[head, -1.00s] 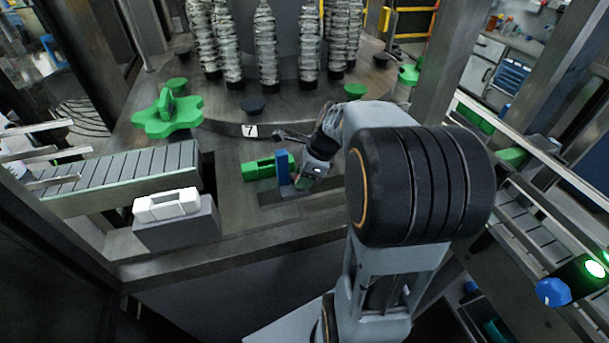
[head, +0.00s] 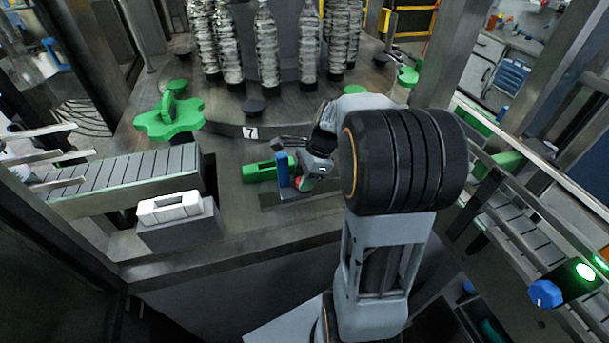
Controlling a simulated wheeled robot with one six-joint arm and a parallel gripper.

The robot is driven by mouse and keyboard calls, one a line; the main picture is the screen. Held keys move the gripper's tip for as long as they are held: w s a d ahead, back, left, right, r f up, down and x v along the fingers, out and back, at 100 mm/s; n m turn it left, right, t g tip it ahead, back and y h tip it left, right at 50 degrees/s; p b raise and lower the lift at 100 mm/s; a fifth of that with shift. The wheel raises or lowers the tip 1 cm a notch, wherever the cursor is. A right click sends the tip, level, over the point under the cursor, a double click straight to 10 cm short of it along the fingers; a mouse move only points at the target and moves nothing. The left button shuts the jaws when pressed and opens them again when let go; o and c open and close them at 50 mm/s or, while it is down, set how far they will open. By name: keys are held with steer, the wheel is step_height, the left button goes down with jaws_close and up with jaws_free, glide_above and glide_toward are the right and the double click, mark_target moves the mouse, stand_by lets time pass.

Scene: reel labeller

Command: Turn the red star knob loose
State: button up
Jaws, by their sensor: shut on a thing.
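My gripper points down and is shut on the knob. The fingers and the arm hide most of the knob, so its angle and its thread cannot be seen. The green block (head: 259,172) lies just left of the blue post on the machine deck.
A green star wheel (head: 170,118) stands at the left by a slatted conveyor (head: 125,178). A white part (head: 168,207) rests on a grey block at the front left. Several bottles (head: 267,50) stand on the round table behind. A rail conveyor runs along the right.

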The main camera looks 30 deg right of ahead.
steer(key=shift+n+g+p, duration=0.3)
steer(key=shift+n+g, duration=0.1)
steer(key=shift+n, duration=0.6)
steer(key=o, duration=0.9)
steer(key=v, duration=1.3)
steer(key=shift+w+d+r+b, duration=0.1)
steer(key=shift+r+b, duration=0.25)
